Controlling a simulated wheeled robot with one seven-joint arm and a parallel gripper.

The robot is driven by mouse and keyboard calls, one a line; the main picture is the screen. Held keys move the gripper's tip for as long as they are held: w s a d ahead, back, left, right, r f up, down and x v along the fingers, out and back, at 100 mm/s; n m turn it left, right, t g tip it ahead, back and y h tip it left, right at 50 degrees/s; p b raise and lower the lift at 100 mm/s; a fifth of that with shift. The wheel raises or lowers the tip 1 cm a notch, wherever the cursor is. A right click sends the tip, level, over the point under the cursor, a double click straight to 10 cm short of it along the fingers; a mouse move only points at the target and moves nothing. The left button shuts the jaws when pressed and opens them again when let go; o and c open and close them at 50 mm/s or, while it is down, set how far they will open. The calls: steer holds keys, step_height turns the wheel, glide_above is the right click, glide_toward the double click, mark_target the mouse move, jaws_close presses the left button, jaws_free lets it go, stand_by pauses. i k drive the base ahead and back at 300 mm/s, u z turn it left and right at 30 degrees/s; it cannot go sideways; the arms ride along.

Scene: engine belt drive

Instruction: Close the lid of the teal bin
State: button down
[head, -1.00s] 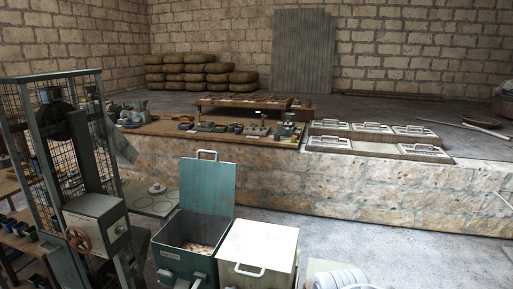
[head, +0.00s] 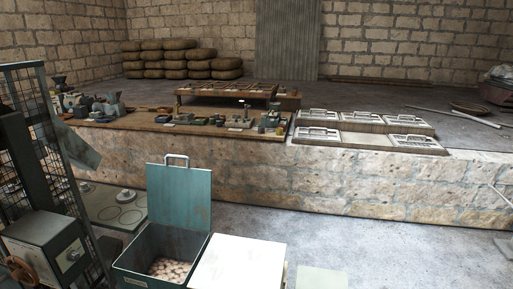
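The teal bin (head: 128,265) stands on the floor at the bottom of the head view, cut off by the lower edge. Its lid (head: 180,200) is open and stands upright at the back of the bin, with a pale loop handle (head: 177,157) on its top edge. Pale, rounded lumps (head: 170,268) show inside the bin. My gripper is not in view.
A bin with a flat white top (head: 238,262) stands right beside the teal bin. A dark mesh-sided machine (head: 45,240) is close on the left. A stone ledge (head: 330,180) runs behind. Grey floor (head: 400,255) is clear to the right.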

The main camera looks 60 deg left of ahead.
mark_target(181, 197)
steer(key=z, duration=0.1)
steer(key=i, duration=2.6)
steer(key=u, duration=2.3)
steer(key=i, duration=4)
steer(key=u, duration=2.55)
steer(key=i, duration=1.65)
